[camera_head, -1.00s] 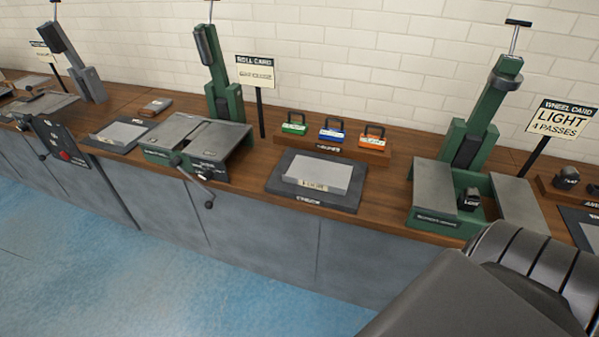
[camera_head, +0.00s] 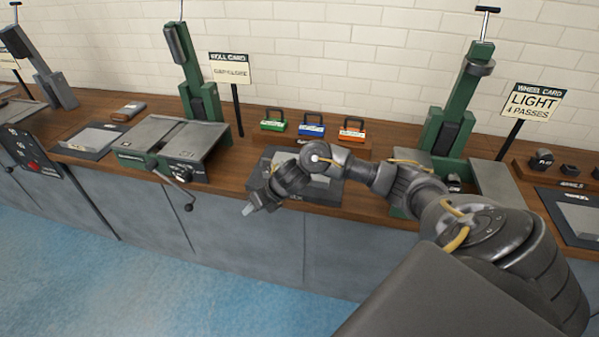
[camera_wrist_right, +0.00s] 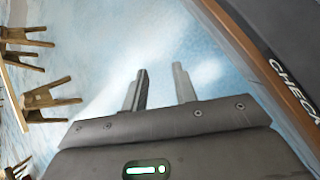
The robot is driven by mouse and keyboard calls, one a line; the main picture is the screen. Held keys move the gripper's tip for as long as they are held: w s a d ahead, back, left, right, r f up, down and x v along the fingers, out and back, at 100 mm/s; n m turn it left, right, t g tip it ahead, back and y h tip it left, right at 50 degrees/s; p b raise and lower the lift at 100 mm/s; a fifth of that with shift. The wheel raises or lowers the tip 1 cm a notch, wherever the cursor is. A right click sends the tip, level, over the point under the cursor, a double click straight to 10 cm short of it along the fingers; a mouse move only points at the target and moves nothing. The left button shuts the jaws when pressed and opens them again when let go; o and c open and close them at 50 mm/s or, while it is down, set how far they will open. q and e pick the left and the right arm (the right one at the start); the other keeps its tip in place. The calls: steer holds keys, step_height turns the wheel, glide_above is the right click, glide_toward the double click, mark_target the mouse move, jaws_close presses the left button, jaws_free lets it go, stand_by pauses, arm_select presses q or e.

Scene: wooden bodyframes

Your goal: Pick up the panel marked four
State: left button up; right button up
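A light grey panel (camera_head: 318,182) lies on a dark mat (camera_head: 325,199) in the middle of the bench, partly hidden behind my right arm; its marking cannot be read now. Other grey panels lie on the left mat (camera_head: 93,137) and at the far right (camera_head: 582,217); no four is legible on them. My right gripper (camera_head: 249,209) hangs over the bench's front edge, left of the middle mat. In the right wrist view the right gripper (camera_wrist_right: 160,88) is open, with two separated fingers and nothing between them. My left gripper is not in view.
A green machine with a crank (camera_head: 182,175) stands left of the middle mat, and another green press (camera_head: 455,125) stands to the right. Green, blue and orange handled blocks (camera_head: 312,128) sit behind. The right wrist view shows blue floor, wooden furniture (camera_wrist_right: 45,100) and a CHECK-marked edge (camera_wrist_right: 292,88).

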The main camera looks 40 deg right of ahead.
steer(key=d+r+n, duration=0.1)
steer(key=d+r, duration=0.1)
steer(key=d, duration=0.2)
steer(key=d+r+n+g+h, duration=0.1)
steer(key=d+r+n, duration=0.1)
steer(key=d+r, duration=0.1)
steer(key=d+r+n, duration=0.1)
steer(key=d+r, duration=0.1)
steer(key=d, duration=0.3)
steer(key=shift+d+r+n+g, duration=0.2)
steer(key=shift+n+g, duration=0.1)
steer(key=shift+n, duration=0.1)
steer(key=s+d+r+n+g, duration=0.1)
steer(key=s+d+r+n, duration=0.15)
steer(key=d+r, duration=0.35)
steer(key=shift+m+h, duration=0.3)
steer(key=shift+m, duration=0.05)
steer(key=x, duration=0.4)
steer(key=d+b+x, duration=0.1)
steer(key=x, duration=0.1)
steer(key=shift+s+f, duration=0.25)
steer(key=shift+f, duration=0.2)
steer(key=shift+a+f, duration=0.1)
steer(key=p+x, duration=0.1)
steer(key=x, duration=0.3)
steer(key=shift+w+f+p, duration=0.15)
steer(key=shift+w+p, duration=0.05)
steer(key=shift+p, duration=0.15)
steer(key=shift+f, duration=0.3)
steer(key=shift+c, duration=0.5)
